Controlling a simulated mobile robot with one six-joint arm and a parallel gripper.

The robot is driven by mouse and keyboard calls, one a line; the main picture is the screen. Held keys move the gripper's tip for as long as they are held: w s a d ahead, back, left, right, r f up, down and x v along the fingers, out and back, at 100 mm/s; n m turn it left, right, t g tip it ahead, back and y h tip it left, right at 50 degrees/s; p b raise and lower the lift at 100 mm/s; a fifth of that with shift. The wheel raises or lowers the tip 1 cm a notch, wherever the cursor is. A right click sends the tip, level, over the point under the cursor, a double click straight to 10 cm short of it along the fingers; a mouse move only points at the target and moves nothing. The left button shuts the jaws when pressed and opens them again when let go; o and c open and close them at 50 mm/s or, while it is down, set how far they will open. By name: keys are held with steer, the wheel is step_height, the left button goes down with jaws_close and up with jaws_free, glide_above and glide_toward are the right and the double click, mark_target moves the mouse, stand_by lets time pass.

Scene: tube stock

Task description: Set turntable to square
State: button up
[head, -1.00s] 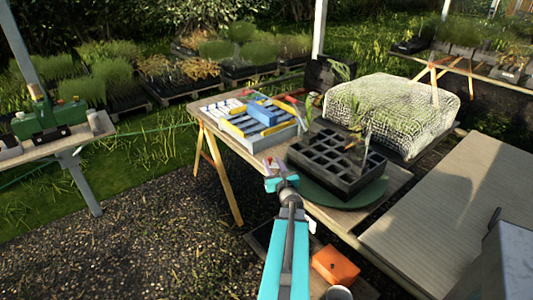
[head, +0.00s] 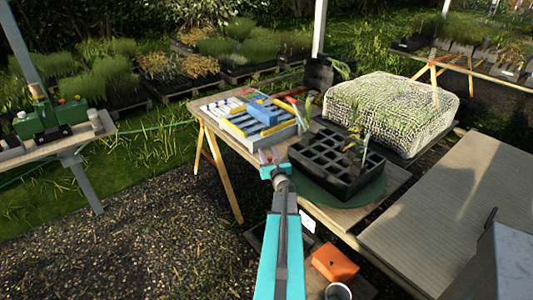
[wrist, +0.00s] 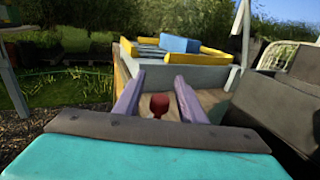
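The turntable (head: 370,193) is a dark green disc on the wooden table, mostly hidden under a black cell tray (head: 342,172). The tray sits at an angle to the table edges in the head view, with a green plant standing in it. My gripper (head: 268,155) is left of the tray, near the table's front edge. In the wrist view its two purple fingers (wrist: 157,97) stand apart, with a small red knob (wrist: 159,105) showing between them. I cannot tell whether they touch it. A dark box-like side, likely the tray (wrist: 270,112), is at right.
A grey tray with yellow and blue parts (head: 262,138) is behind my gripper. A netted mound (head: 390,105) is at the back right. An orange box (head: 335,263) is low in front. Bare table lies between the grey tray and the turntable.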

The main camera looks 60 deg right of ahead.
steer(key=shift+w+d, duration=0.2)
jaws_close()
steer(key=shift+s+a, duration=0.15)
steer(key=shift+a, duration=0.05)
steer(key=shift+d, duration=0.1)
